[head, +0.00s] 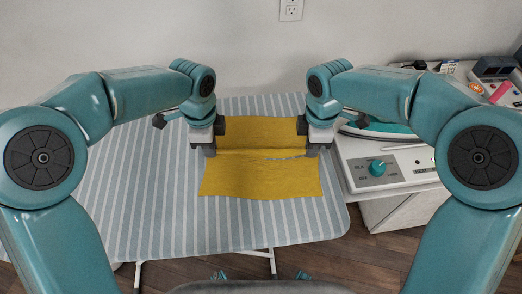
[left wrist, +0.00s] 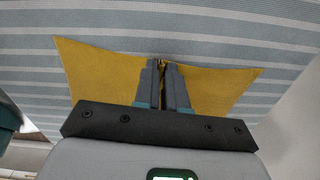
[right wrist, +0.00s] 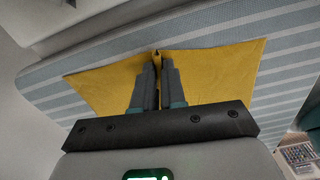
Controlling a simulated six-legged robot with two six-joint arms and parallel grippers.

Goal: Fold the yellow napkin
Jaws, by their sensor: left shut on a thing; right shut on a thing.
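The yellow napkin (head: 262,180) lies on the striped ironing board, with a raised crease running left to right across its middle. My left gripper (head: 210,150) is shut on the napkin at the left end of this crease. My right gripper (head: 312,150) is shut on it at the right end. In the left wrist view the fingers (left wrist: 164,62) are closed with napkin (left wrist: 95,75) spreading on both sides. The right wrist view shows the same, with closed fingers (right wrist: 157,54) pinching the napkin (right wrist: 215,72). The fingertips hide the pinched edges.
The striped ironing board (head: 150,215) has bare room left of and in front of the napkin. A teal iron (head: 375,128) and a control panel with a teal knob (head: 377,168) stand close at the right. A pink object (head: 500,92) and other small items lie at the far right.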

